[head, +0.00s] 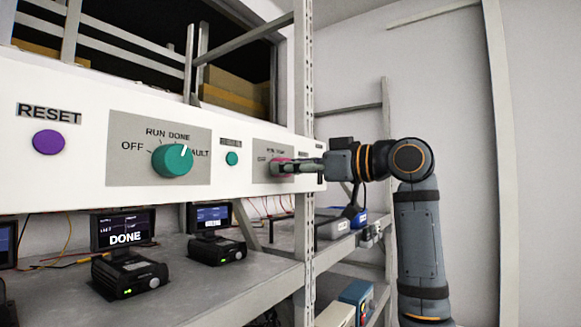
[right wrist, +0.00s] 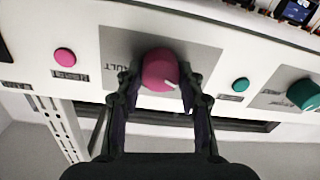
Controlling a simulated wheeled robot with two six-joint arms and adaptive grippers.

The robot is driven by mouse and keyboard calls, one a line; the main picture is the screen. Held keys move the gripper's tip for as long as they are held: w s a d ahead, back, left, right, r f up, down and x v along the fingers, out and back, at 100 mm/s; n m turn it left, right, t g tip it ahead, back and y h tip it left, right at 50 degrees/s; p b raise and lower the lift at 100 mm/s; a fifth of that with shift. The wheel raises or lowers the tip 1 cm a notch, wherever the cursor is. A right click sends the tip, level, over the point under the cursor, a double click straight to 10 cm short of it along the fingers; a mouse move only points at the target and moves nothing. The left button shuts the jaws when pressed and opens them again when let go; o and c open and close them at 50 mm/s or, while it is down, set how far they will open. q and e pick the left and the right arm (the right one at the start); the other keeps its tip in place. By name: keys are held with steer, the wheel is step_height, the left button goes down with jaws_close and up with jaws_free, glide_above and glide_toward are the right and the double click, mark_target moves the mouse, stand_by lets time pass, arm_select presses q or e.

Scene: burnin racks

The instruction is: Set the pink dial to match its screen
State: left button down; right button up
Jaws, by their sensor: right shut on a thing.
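The pink dial (right wrist: 160,70) is on a grey plate on the white panel. In the right wrist view it sits between the two fingers of my right gripper (right wrist: 158,88), which is shut on it. The dial's white mark faces the lower right of that view; the word FAULT beside the dial is partly legible. In the head view my right gripper (head: 288,166) reaches in from the right and covers most of the pink dial. A small screen (head: 213,215) stands on the shelf below; its word is too small to read. My left gripper is not in view.
The teal dial (head: 172,160) and the purple button (head: 48,142) are farther left on the panel. A screen (head: 123,228) reading DONE stands below the teal dial. A teal button (head: 232,158) lies between the dials. A metal rack post (head: 304,80) rises close to my right gripper.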

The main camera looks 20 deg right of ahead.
steer(key=m+b, duration=0.2)
steer(key=m, duration=0.6)
steer(key=shift+d+m+b, duration=0.1)
steer(key=shift+m+b, duration=0.2)
steer(key=shift+b, duration=0.05)
stand_by(0.3)
steer(key=o, duration=1.1)
steer(key=shift+o, duration=0.4)
steer(key=shift+d, duration=0.1)
